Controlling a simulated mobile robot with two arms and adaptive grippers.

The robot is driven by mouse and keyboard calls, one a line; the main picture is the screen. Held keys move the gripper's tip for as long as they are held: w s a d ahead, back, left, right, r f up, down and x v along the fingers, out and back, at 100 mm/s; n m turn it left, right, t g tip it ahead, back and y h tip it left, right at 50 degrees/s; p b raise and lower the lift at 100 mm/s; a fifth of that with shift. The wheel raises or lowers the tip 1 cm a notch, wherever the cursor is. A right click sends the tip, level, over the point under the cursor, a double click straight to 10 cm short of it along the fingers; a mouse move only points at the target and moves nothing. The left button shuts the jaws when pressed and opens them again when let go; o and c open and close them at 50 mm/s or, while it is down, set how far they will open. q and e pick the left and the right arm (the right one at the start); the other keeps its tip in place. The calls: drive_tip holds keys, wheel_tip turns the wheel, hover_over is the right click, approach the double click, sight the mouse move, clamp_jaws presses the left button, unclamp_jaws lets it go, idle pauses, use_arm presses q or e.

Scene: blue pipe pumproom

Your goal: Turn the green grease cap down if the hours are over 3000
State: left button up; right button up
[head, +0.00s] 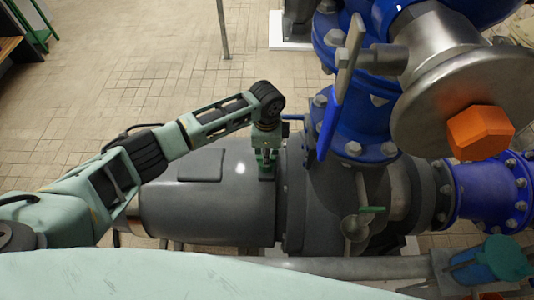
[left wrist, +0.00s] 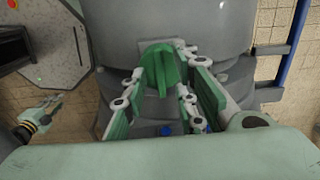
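The green grease cap (left wrist: 160,68), a knob with a raised rib, sits on the grey pump housing (head: 215,195). In the left wrist view it lies between the fingertips of my left gripper (left wrist: 163,70). The fingers are spread on both sides of it; I cannot tell whether either touches. In the head view my left gripper (head: 265,160) points down onto the housing and mostly hides the cap. My right gripper (left wrist: 42,115) shows small at the left of the left wrist view, away from the cap; its opening is unclear. No hours reading is legible.
A blue lever (head: 329,125) and blue flanged pipes stand right of my left gripper. A steel wheel with an orange hexagonal part (head: 480,132) is at upper right. Tiled floor (head: 130,75) at upper left is mostly clear.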

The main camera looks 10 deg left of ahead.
use_arm(q)
drive_tip(key=shift+f, duration=0.1)
clamp_jaws()
use_arm(e)
drive_tip(key=shift+w+a+r, duration=0.1)
drive_tip(key=shift+w+a, duration=0.05)
drive_tip(key=shift+a, duration=0.05)
